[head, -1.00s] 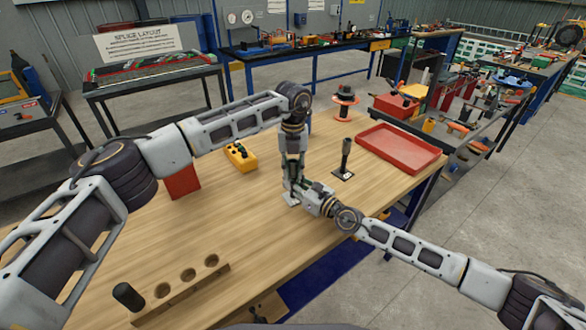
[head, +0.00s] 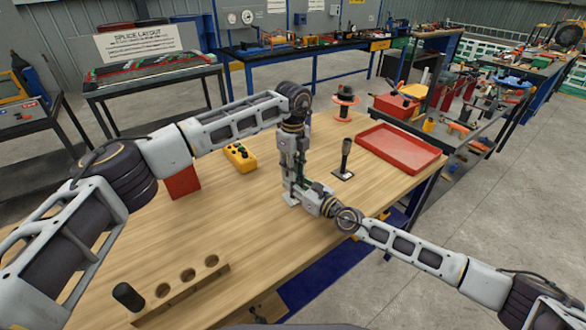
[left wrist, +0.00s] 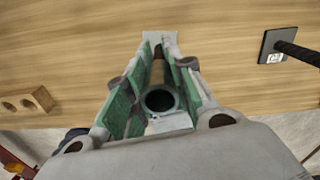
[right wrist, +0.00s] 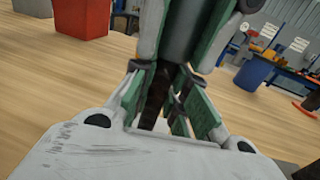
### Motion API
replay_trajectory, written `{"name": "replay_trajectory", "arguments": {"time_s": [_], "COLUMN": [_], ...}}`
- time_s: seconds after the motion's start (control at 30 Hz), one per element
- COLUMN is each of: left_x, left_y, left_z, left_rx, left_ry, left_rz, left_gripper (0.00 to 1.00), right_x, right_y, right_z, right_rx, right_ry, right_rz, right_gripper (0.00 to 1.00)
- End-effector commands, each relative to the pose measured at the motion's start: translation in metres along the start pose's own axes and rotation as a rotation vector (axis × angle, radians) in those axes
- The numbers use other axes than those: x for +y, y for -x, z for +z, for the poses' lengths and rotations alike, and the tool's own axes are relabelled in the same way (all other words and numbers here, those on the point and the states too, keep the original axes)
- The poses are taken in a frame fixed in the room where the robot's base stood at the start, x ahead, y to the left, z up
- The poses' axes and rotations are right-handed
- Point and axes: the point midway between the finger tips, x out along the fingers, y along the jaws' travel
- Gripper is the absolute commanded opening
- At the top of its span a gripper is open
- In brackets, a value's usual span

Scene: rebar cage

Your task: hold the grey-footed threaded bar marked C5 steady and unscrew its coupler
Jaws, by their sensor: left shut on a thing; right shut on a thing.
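The threaded bar (right wrist: 154,103) stands upright on the bench, and its light grey foot (head: 291,200) shows below my grippers. I cannot read its mark. My left gripper (head: 293,172) points down from above, shut with its green pads around the dark coupler (left wrist: 160,98) at the bar's top. The coupler also shows between those pads in the right wrist view (right wrist: 192,35). My right gripper (head: 304,196) reaches in low from the right and is shut on the bar beneath the coupler. The thread between the grippers is mostly hidden.
Another bar (head: 345,158) with a dark square foot stands close to the right. A red tray (head: 402,149) lies beyond it. A yellow control box (head: 240,156) and a red bin (head: 182,182) stand left. A wooden block with holes (head: 182,295) lies at the front.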

Motion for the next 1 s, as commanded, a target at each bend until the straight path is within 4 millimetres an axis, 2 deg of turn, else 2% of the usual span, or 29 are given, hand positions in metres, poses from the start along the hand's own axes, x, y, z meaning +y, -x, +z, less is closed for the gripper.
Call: {"name": "replay_trajectory", "arguments": {"time_s": [0.13,1.0], "left_x": [-0.0004,-0.0004], "left_y": [0.0006,0.002], "left_z": [0.0016,0.0017], "left_rx": [-0.002,-0.002], "left_ry": [0.091,0.089], "left_rz": [-0.003,-0.003], "left_gripper": [0.0,0.0], "right_x": [0.0016,0.0006], "right_y": [0.0,0.0001], "right_z": [-0.0002,-0.0005], "right_rx": [0.0,0.001], "right_ry": [-0.001,-0.001], "right_rz": [0.003,0.001], "right_gripper": [0.0,0.0]}}
